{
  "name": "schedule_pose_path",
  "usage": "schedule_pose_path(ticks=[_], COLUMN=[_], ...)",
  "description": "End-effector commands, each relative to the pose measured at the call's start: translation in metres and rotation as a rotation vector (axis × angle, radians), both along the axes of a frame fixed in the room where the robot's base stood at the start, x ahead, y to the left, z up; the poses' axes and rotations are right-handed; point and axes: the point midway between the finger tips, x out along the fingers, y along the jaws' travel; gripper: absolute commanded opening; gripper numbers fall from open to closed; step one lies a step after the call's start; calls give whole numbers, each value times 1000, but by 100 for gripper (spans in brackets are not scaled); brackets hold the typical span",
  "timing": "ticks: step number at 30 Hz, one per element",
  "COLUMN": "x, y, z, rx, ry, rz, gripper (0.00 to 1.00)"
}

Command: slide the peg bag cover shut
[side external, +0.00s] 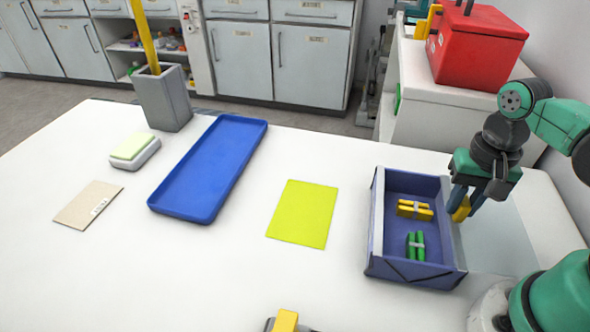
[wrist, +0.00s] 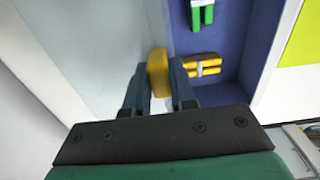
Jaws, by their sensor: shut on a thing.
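The peg bag (side external: 418,275) is an open-topped blue-purple box at the right of the table. Yellow pegs (side external: 415,210) and green pegs (side external: 416,246) lie inside it. The cover is a pale grey flat panel (side external: 505,240) drawn out to the right of the bag, leaving the inside uncovered. It also shows in the wrist view (wrist: 105,50), left of the blue interior. A yellow knob (wrist: 158,70) stands at the cover's edge beside the bag. My gripper (side external: 462,208) is shut on this knob, with one finger on each side in the wrist view.
A yellow-green sheet (side external: 303,214) lies left of the bag. Further left are a blue tray (side external: 190,207), a grey pot (side external: 163,98), a sponge on a holder (side external: 134,149) and a beige card (side external: 89,205). A yellow object (side external: 285,321) sits at the front edge.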

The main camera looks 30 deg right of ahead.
Motion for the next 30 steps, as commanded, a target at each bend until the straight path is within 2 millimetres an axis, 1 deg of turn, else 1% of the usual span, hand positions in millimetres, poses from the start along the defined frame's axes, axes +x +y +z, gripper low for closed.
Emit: schedule_pose_path(ticks=[16,19,23,30], x=[0,3,16,50], y=[0,3,15,52], z=[0,0,1,0], rx=[0,1,1,1], ry=[0,1,2,4], rz=[0,4,9,8], gripper=[0,0,0,0])
